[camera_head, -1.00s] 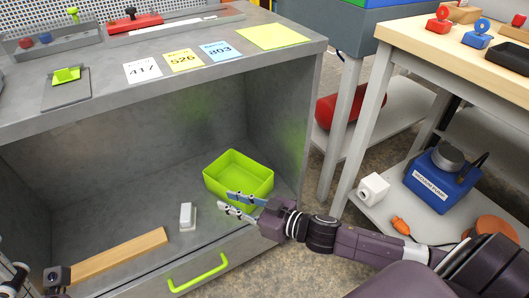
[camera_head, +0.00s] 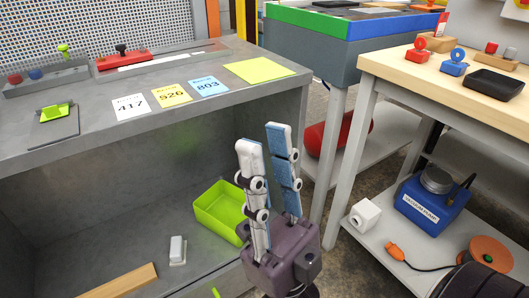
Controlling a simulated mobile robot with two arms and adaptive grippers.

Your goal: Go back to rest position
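My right gripper (camera_head: 264,138) stands upright in the lower middle of the view, with its fingers pointing up. Its two blue-padded fingers are apart with nothing between them, so it is open and empty. It is in front of the grey workbench (camera_head: 90,147) and covers part of the right side of a lime-green bin (camera_head: 222,207) on the bench's lower shelf. My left gripper is not in view.
A small white block (camera_head: 177,250) and a wooden strip (camera_head: 122,283) lie on the lower shelf. Number cards and a yellow-green sheet (camera_head: 258,71) lie on the benchtop. At right stands a wooden-topped table (camera_head: 440,88) with a blue vacuum pump (camera_head: 432,203) below.

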